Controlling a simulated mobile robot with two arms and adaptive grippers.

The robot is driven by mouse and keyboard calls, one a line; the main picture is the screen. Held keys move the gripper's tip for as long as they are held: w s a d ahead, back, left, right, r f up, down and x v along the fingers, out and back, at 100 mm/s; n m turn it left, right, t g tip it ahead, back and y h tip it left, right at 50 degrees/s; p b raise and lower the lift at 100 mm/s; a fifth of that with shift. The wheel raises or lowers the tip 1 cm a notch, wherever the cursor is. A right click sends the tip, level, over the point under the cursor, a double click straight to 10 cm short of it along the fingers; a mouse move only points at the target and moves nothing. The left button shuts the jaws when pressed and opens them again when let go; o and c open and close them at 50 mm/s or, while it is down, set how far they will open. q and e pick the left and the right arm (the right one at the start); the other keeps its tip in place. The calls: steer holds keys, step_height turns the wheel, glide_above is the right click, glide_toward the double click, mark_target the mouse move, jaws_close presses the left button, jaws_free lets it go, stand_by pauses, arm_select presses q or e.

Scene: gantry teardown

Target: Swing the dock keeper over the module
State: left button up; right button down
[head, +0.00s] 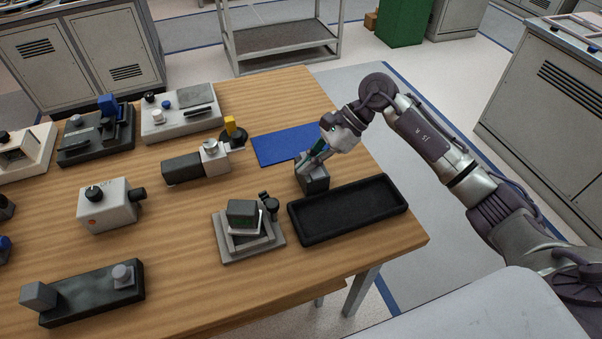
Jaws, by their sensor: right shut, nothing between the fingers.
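A small dark grey block-shaped fixture (314,183) stands on the wooden table, just behind the black tray. My right gripper (310,166) points down and left at its top, with the fingertips at or just above it; I cannot tell whether they touch. The gripper is shut with nothing held. A teal-green part shows beside the fingers. Which part is the dock keeper and which the module I cannot make out, as the gripper covers the fixture's top. My left gripper is out of view.
A black empty tray (347,209) lies in front of the fixture, near the table's right edge. A blue mat (285,146) lies behind it.

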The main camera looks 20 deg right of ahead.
steer(key=shift+v, duration=1.05)
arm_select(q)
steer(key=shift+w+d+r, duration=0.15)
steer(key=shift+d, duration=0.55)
arm_select(e)
steer(key=shift+w+a, duration=0.1)
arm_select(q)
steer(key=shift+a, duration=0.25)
arm_select(e)
steer(key=shift+a+r, duration=0.1)
steer(key=shift+w+a+r+n+h+p, duration=0.35)
steer(key=shift+a+r+n+h+p, duration=0.25)
steer(key=shift+r+h+p, duration=0.3)
steer(key=shift+w+r+n+g+h, duration=0.3)
steer(key=shift+r+n+h, duration=0.1)
steer(key=shift+h, duration=0.6)
steer(key=shift+d+h+p, duration=0.3)
steer(key=shift+h, duration=0.2)
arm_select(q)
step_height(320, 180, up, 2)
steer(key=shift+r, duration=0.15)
